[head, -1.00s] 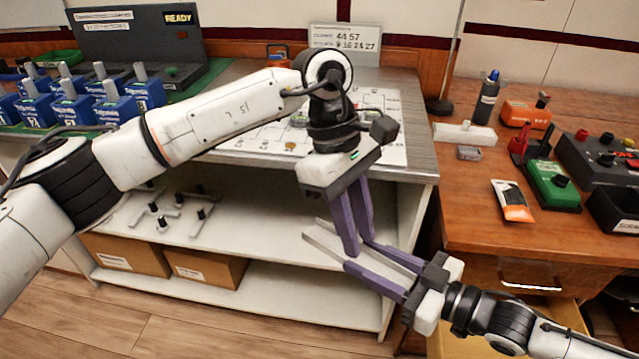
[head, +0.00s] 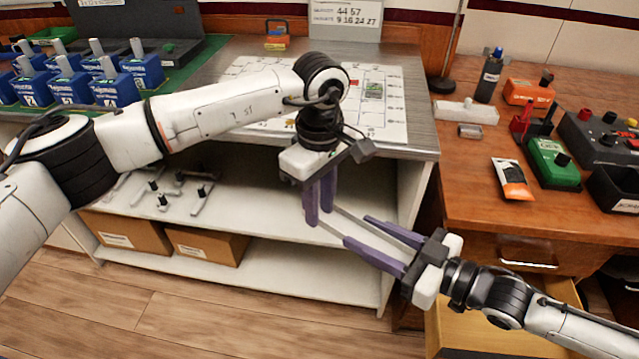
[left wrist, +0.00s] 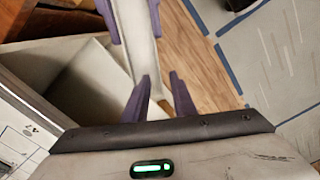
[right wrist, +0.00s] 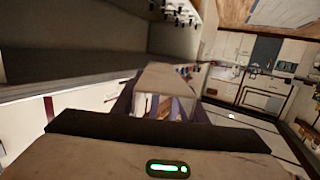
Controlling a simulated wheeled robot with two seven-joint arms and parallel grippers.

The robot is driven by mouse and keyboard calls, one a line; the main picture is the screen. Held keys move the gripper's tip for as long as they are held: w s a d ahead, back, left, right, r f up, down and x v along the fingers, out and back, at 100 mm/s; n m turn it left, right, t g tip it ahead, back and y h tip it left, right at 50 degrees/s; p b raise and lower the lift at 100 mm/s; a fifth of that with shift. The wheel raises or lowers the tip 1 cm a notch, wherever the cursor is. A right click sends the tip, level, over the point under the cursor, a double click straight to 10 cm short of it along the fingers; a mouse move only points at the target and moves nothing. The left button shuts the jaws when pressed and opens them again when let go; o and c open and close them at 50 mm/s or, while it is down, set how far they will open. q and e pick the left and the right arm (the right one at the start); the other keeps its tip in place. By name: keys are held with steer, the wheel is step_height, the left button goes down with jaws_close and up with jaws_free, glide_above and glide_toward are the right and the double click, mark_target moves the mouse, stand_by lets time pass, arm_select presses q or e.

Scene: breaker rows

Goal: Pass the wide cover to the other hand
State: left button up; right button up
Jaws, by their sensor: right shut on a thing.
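The wide cover (head: 346,223) is a long, thin, pale strip held in the air between my two grippers, in front of the shelves. My right gripper (head: 372,236) is shut on it, with its purple fingers along both sides. In the right wrist view the cover (right wrist: 165,78) shows as a beige panel between the fingers. My left gripper (head: 319,205) points down at the cover's left end. In the left wrist view its fingers (left wrist: 160,92) stand apart on either side of the cover (left wrist: 137,40), with a gap visible. The cover's far end is partly hidden by these fingers.
A steel-topped bench with a white printed board (head: 262,72) stands behind, with open shelves (head: 265,235) below. Blue breakers (head: 75,82) stand at the left. A wooden desk (head: 465,195) with tools is at the right, above an open drawer (head: 458,328).

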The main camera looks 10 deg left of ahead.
arm_select(q)
steer(key=shift+f, duration=0.9)
jaws_close()
arm_select(e)
steer(key=o, duration=1.2)
steer(key=shift+c, duration=0.2)
